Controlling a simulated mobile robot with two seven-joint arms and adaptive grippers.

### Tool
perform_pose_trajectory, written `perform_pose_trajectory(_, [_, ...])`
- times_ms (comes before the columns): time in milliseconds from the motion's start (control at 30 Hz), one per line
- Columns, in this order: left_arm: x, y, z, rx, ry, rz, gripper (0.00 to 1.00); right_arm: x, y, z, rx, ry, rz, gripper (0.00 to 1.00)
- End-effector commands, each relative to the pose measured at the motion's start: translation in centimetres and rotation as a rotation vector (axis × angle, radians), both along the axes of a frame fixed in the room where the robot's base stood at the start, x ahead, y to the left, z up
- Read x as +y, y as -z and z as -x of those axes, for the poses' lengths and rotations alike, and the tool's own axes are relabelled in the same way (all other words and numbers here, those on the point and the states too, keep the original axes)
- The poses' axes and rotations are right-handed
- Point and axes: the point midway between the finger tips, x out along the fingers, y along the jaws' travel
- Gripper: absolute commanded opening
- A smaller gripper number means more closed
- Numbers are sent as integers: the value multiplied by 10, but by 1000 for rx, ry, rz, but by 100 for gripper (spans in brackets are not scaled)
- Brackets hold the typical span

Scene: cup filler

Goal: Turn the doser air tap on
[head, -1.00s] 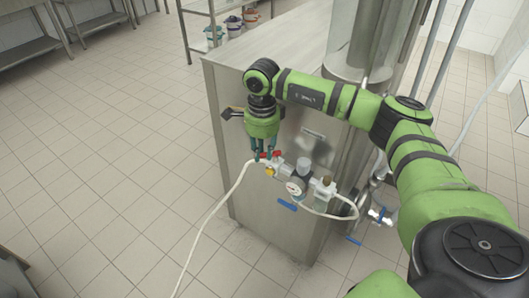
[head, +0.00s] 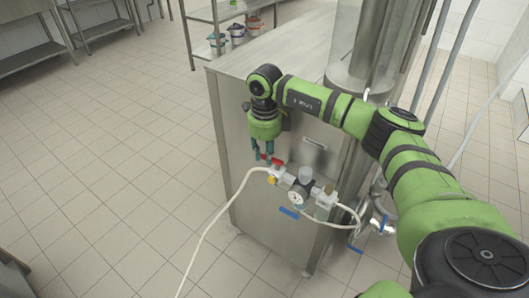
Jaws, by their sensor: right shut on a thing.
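The doser air tap (head: 278,163) has a red handle and sits at the left end of the air unit on the steel cabinet's front. A yellow fitting (head: 272,180) sits just below the tap. My left gripper is out of view.
A round pressure gauge (head: 298,200) and a filter bowl (head: 322,213) stand right of the tap. Blue-handled valves (head: 381,225) are farther right. The steel cabinet (head: 250,205) is behind the gripper. Tiled floor to the left is clear.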

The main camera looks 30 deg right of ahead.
Motion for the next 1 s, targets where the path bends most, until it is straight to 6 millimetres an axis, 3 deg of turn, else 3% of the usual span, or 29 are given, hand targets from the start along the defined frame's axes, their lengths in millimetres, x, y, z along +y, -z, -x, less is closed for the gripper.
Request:
perform_pose_trajectory(500, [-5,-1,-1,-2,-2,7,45,-1,0,-1,-1,17,0,0])
perform_pose_trajectory(533, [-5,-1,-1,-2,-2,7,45,-1,0,-1,-1,17,0,36])
perform_pose_trajectory(567, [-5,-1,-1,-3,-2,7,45,-1,0,-1,-1,17,0,48])
perform_pose_trajectory(1000, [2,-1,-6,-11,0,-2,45,-1,-7,-1,-2,16,0,48])
